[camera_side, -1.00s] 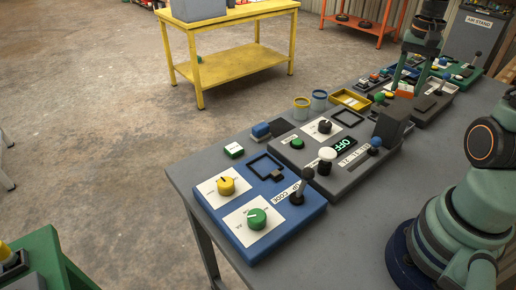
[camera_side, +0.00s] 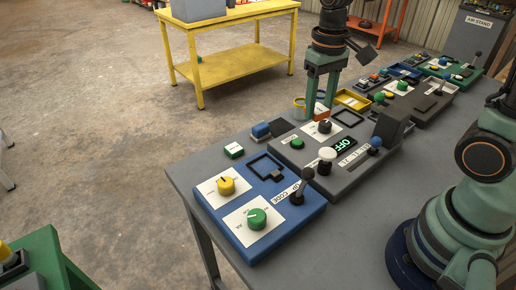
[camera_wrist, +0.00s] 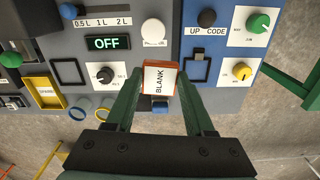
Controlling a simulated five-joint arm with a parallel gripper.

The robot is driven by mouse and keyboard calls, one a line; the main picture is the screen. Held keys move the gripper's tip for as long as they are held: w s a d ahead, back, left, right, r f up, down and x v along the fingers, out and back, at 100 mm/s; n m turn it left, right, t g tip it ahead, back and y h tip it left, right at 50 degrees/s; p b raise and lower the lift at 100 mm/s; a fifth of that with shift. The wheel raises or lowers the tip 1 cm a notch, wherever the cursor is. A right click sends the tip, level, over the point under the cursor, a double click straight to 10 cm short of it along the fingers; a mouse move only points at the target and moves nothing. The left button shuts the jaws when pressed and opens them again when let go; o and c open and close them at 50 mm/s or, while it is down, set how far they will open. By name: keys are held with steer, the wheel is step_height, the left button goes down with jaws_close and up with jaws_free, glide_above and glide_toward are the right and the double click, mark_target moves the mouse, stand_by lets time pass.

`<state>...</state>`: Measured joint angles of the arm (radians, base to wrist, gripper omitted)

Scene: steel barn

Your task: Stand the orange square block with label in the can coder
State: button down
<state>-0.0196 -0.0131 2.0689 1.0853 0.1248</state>
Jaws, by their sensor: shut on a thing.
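My gripper (camera_side: 320,98) is shut on the orange square block (camera_wrist: 159,81). The block has a white label reading BLANK, which faces the wrist camera. In the side view the block (camera_side: 321,111) shows as a small orange patch between the fingertips, near the back edge of the grey panel. The can coder looks to be the blue panel (camera_side: 238,232) with a lever, a CODE label and two knobs. It carries a square black frame (camera_side: 266,167), empty in view; the frame also shows in the wrist view (camera_wrist: 195,70), right of the held block.
A grey panel (camera_side: 318,170) with an OFF display, knobs and a white-topped lever adjoins the blue panel. Round cups (camera_side: 299,104) and a yellow tray (camera_side: 352,99) stand near my gripper.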

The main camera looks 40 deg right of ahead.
mark_target(263, 167)
steer(key=w+a+r+m, duration=0.65)
steer(key=a+m, duration=0.35)
steer(key=m, duration=0.7)
step_height(263, 167, down, 20)
steer(key=shift+d+f, duration=0.1)
steer(key=shift+d, duration=0.05)
steer(key=shift+f, duration=0.35)
steer(key=shift+f, duration=0.2)
steer(key=shift+c, duration=1.4)
jaws_free()
